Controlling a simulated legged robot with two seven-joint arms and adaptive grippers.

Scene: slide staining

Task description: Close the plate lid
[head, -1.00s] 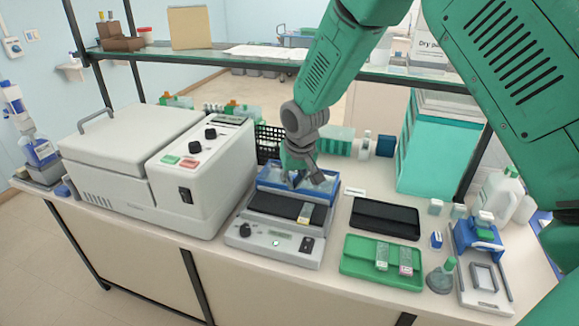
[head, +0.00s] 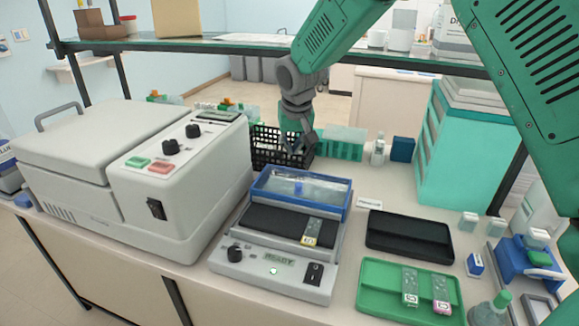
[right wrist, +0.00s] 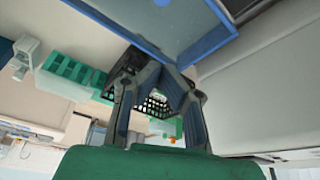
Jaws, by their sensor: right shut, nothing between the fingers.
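The slide warmer (head: 285,270) stands on the bench with its black plate (head: 270,228) uncovered. One glass slide (head: 312,231) with a yellow end lies on the plate's right part. The lid (head: 347,203), with a blue frame, clear panel and small blue knob (head: 298,188), is open, tilted up behind the plate. My right gripper (head: 296,148) is shut and empty, behind the lid in front of the black basket, apart from the lid in the head view. In the right wrist view its dark fingers (right wrist: 158,76) come close to the blue frame (right wrist: 205,45); contact is unclear there. My left gripper is out of view.
A large white machine (head: 125,180) stands left of the warmer. The black basket (head: 265,146) is behind my right gripper. A black tray (head: 408,238) and a green tray (head: 385,305) with two slides lie to the right. A glass shelf (head: 230,42) crosses above.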

